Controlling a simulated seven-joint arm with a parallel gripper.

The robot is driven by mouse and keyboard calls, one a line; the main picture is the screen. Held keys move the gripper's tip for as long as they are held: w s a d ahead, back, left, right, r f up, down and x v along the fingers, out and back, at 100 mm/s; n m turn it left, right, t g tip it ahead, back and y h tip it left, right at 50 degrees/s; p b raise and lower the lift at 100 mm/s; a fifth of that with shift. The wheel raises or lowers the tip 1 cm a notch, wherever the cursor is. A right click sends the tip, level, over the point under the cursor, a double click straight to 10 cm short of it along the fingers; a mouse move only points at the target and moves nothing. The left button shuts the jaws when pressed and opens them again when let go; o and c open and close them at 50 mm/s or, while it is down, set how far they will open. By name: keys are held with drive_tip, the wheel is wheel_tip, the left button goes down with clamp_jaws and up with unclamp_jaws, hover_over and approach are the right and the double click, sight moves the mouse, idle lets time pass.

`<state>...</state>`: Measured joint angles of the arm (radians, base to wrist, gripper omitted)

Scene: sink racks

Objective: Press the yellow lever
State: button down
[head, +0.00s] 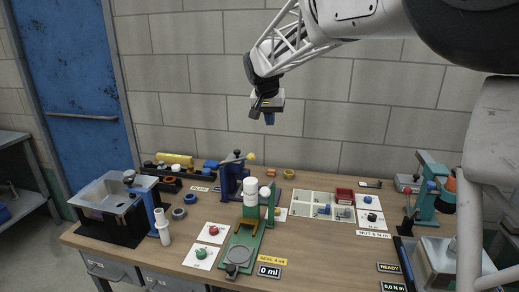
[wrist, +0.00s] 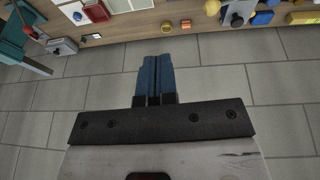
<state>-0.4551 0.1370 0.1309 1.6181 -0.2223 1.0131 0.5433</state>
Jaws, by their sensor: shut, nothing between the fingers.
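The yellow lever knob (head: 251,157) sits at the right end of a dark arm on a blue stand (head: 231,180), towards the back of the bench.
A green stand with white cylinders (head: 250,190) stands in front of the blue stand. A teal press (head: 428,185) stands at far right. Air around my gripper is clear.

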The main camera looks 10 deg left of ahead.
hover_over(249, 155)
drive_tip(key=s+a, duration=0.2)
drive_tip(key=s, duration=0.2)
drive_tip(key=x, duration=0.2)
drive_tip(key=shift+s+d+f, duration=0.1)
drive_tip(key=shift+d+f, duration=0.05)
drive_tip(key=shift+f, duration=0.15)
drive_tip(key=x, duration=1.2)
drive_tip(key=shift+d+f, duration=0.3)
drive_tip(key=shift+f, duration=0.1)
drive_tip(key=shift+d+f, duration=0.1)
drive_tip(key=shift+f, duration=0.45)
drive_tip(key=shift+d+f, duration=0.1)
